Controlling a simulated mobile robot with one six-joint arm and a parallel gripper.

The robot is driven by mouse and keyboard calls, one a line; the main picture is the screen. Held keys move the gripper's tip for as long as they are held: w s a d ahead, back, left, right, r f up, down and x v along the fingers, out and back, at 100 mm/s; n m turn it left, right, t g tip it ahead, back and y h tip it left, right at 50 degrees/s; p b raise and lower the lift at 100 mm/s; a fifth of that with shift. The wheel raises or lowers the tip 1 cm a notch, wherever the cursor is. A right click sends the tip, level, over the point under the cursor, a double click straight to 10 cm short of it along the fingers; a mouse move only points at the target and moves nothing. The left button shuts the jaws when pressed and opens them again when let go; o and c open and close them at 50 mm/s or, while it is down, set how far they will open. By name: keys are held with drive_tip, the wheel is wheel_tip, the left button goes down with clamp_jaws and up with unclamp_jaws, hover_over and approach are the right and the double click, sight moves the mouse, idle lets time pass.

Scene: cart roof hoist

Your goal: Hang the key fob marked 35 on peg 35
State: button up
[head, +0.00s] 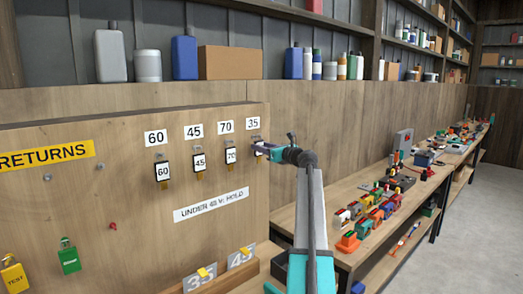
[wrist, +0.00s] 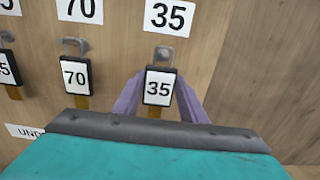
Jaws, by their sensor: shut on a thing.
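The key fob marked 35 (wrist: 158,90) is a white-faced tag with a black frame, upright between the two purple fingers of my gripper (wrist: 159,81). My gripper is shut on it. Peg 35 (wrist: 165,54) is a grey metal hook just above the fob, under the white label 35 (wrist: 169,17). The fob's top edge meets the lower part of the hook in the wrist view. I cannot tell whether its hole is around the peg. In the head view, my gripper (head: 262,149) is at the board below the label 35 (head: 253,123), largely covering the fob.
Fobs 60 (head: 163,171), 45 (head: 200,161) and 70 (head: 231,155) hang to the left on the wooden board (head: 120,135). A sign (head: 211,206) is below them. Green (head: 68,257) and yellow (head: 13,275) tags are lower left. A cluttered workbench (head: 335,245) stands right.

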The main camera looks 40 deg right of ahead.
drive_tip(key=shift+w+f+p, duration=0.15)
drive_tip(key=shift+w+p, duration=0.2)
drive_tip(key=shift+w, duration=0.3)
drive_tip(key=shift+f, duration=0.1)
idle(0.3)
drive_tip(key=o, duration=1.3)
drive_tip(key=shift+c, duration=0.2)
drive_tip(key=s+b, duration=0.4)
drive_tip(key=s, duration=0.9)
drive_tip(key=shift+s+a, duration=0.4)
drive_tip(key=shift+a, duration=0.05)
